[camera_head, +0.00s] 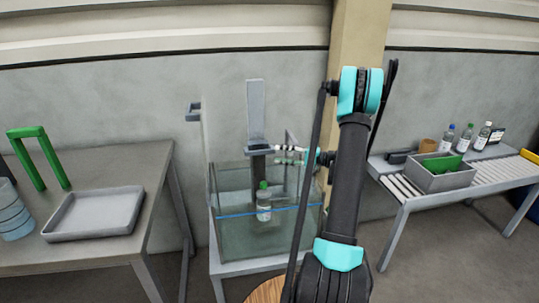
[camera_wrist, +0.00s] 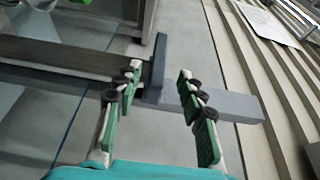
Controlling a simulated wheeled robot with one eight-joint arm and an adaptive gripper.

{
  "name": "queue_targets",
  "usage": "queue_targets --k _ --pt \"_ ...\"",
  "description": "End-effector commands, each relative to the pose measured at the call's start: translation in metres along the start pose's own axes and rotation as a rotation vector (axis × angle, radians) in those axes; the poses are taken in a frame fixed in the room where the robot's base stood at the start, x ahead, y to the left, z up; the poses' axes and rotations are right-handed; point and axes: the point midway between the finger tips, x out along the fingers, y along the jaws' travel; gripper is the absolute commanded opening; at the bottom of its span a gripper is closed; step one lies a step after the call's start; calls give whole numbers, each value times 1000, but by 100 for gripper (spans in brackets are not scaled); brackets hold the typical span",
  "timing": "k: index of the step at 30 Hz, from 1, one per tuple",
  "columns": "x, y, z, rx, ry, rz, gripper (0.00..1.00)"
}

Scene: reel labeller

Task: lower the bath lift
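The bath is a clear glass tank (camera_head: 232,240) with a blue line around it, on a grey stand. The lift has a tall grey column (camera_head: 255,100) at the tank's back and a dark grey part (camera_head: 259,149) sticking out from it near the tank's rim. A bottle with a green cap (camera_head: 263,205) stands inside the tank. My gripper (camera_head: 277,155) is above the tank, beside that part. In the wrist view my gripper (camera_wrist: 160,70) is open, and a grey bar (camera_wrist: 160,58) shows between its green-padded fingertips, with gaps on both sides. Contact is not visible.
A left table (camera_head: 100,255) holds a grey tray (camera_head: 95,213), a green frame (camera_head: 40,157) and a blue-banded container (camera_head: 13,215). A right roller bench (camera_head: 495,172) holds a grey crate (camera_head: 432,180) and several bottles. A tan pillar (camera_head: 357,40) stands behind my arm.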

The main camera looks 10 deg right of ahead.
Motion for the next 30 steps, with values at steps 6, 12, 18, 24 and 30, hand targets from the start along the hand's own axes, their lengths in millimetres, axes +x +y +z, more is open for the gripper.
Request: queue_targets --k 6,12,18,24,30 --pt "-24 0 0 0 0 0 40" --pt "-28 0 0 0 -1 0 40" --pt "-28 0 0 0 -1 1 33" --pt "-3 -4 1 18 -33 108 9" --pt "41 -12 12 33 -94 360 0"
